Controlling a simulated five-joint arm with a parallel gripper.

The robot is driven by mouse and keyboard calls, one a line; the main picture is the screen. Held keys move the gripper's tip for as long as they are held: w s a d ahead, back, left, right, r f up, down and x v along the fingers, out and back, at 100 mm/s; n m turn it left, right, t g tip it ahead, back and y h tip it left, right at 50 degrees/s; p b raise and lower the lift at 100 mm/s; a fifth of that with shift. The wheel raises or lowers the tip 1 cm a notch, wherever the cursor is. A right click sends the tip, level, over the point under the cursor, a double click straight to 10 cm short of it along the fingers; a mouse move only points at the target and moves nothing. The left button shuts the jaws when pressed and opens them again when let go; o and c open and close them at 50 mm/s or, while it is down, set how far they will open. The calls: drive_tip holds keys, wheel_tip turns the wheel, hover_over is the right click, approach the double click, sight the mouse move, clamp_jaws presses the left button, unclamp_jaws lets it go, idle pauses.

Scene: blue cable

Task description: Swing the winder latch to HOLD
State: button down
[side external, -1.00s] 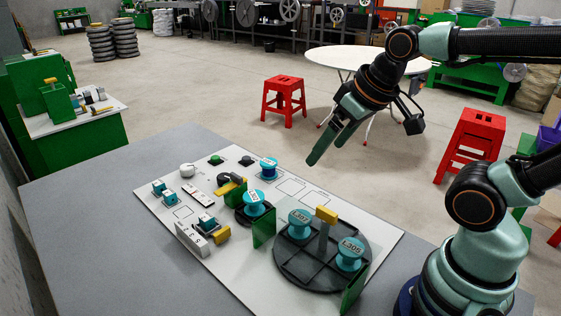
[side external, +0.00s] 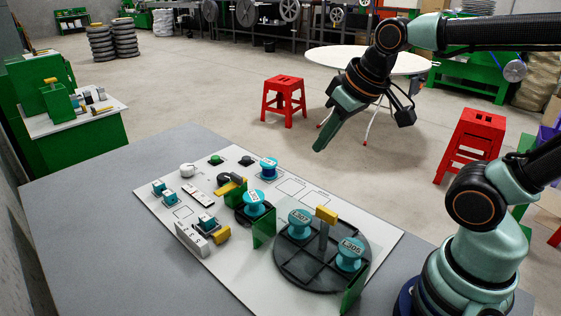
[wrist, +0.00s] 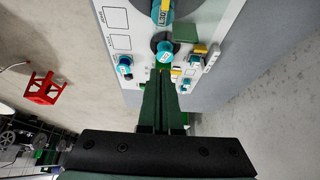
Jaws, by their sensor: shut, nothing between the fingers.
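My gripper (side external: 318,149) is shut and empty, held in the air above the far right side of the white panel (side external: 160,203). Its green fingers lie together in the wrist view (wrist: 163,72). A dark lever with a yellow block (side external: 232,185) sits near the panel's middle, left of a teal spool (side external: 255,203) on a dark round base with a green plate beside it. I cannot tell for sure which part is the winder latch, and its HOLD mark is not readable. My fingers are apart from all these parts.
A dark round tray (side external: 297,275) carries two labelled teal spools and a yellow-topped post (side external: 326,215). Another spool (side external: 268,168) stands near the panel's far edge. Teal-topped blocks, a white knob (side external: 187,170) and small buttons occupy the left. The grey table (side external: 85,215) is bare left of the panel.

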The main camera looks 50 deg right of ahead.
drive_tip(key=w+a+g, duration=0.1)
drive_tip(key=w+a, duration=0.3)
drive_tip(key=w, duration=1.1)
drive_tip(key=w+a+f, duration=0.5)
drive_tip(key=w+f, duration=0.4)
drive_tip(key=w, duration=0.3)
drive_tip(key=shift+w+f+g+y, duration=0.2)
drive_tip(key=shift+g+y, duration=0.1)
drive_tip(key=shift+g, duration=0.1)
drive_tip(key=shift+a, duration=0.1)
drive_tip(key=x, duration=1)
drive_tip(key=shift+s+d, duration=0.1)
drive_tip(key=shift+d, duration=0.2)
drive_tip(key=shift+s, duration=1.95)
